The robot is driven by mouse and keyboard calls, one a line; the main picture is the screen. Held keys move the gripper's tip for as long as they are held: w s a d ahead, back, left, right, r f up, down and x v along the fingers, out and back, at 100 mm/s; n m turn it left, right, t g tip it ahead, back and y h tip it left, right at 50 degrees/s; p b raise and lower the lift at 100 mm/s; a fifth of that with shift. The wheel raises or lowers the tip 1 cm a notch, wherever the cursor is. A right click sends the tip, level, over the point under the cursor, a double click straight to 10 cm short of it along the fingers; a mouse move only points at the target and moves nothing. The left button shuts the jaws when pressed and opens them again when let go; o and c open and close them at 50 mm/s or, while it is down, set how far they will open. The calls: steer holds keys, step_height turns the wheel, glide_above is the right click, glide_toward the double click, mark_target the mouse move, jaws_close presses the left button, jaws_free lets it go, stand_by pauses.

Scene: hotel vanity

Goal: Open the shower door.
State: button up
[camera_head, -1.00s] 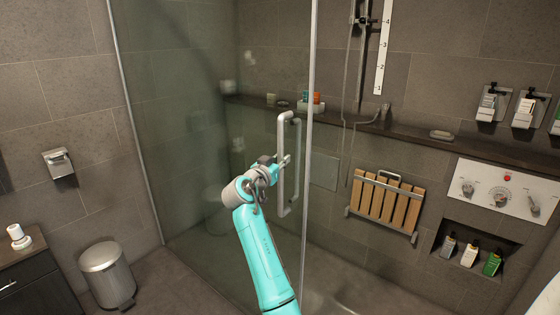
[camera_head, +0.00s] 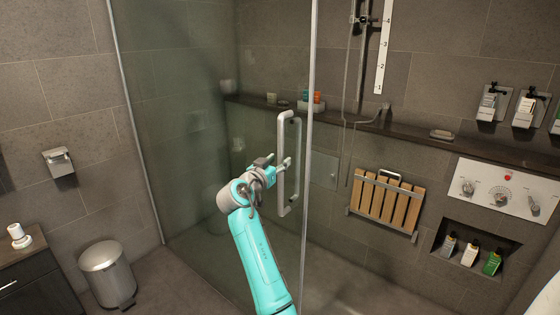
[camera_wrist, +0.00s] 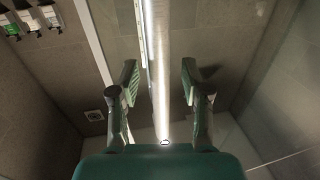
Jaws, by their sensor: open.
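The shower door (camera_head: 210,130) is a tall glass panel with a pale vertical edge on its right and appears closed. Its grey bar handle (camera_head: 282,150) stands upright near that edge. My gripper (camera_head: 278,163) is at the handle's middle height, right beside it. In the wrist view my gripper (camera_wrist: 159,82) has its two fingers apart, with a bright vertical bar, apparently the handle (camera_wrist: 161,75), running between them. Gaps show on both sides of the bar, so the fingers are not closed on it. Exact depth is hard to tell.
A metal bin (camera_head: 107,272) and a dark cabinet (camera_head: 35,280) stand at the left, outside the glass. A folding wooden seat (camera_head: 385,203), a shelf (camera_head: 400,130) and a control panel (camera_head: 500,190) are on the walls at the right. Floor shows beside the bin.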

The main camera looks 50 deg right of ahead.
steer(key=v, duration=1)
